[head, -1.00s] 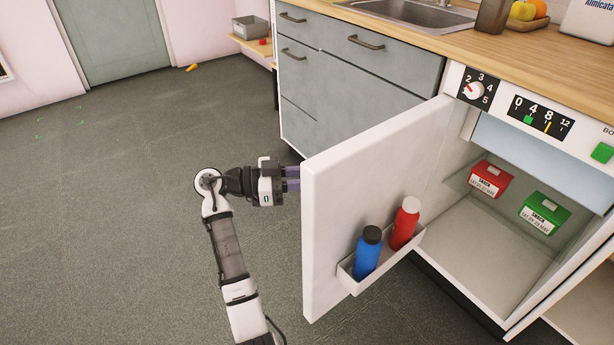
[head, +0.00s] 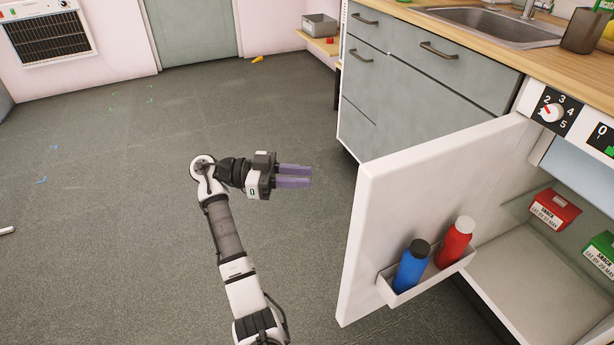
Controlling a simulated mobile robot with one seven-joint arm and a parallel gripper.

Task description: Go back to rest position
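My gripper (head: 306,177) is in the middle of the head view, its purple fingers pointing right. The two fingers show a narrow gap between them and hold nothing that I can see. The gripper is over the grey floor, to the left of the open white fridge door (head: 405,190) and apart from it. My arm bends at the elbow and runs down to the bottom of the view.
The door's rack holds a blue bottle (head: 411,270) and a red bottle (head: 456,243). Inside the fridge are a red snack box (head: 555,208) and a green one (head: 602,254). Grey drawers (head: 430,85) stand behind.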

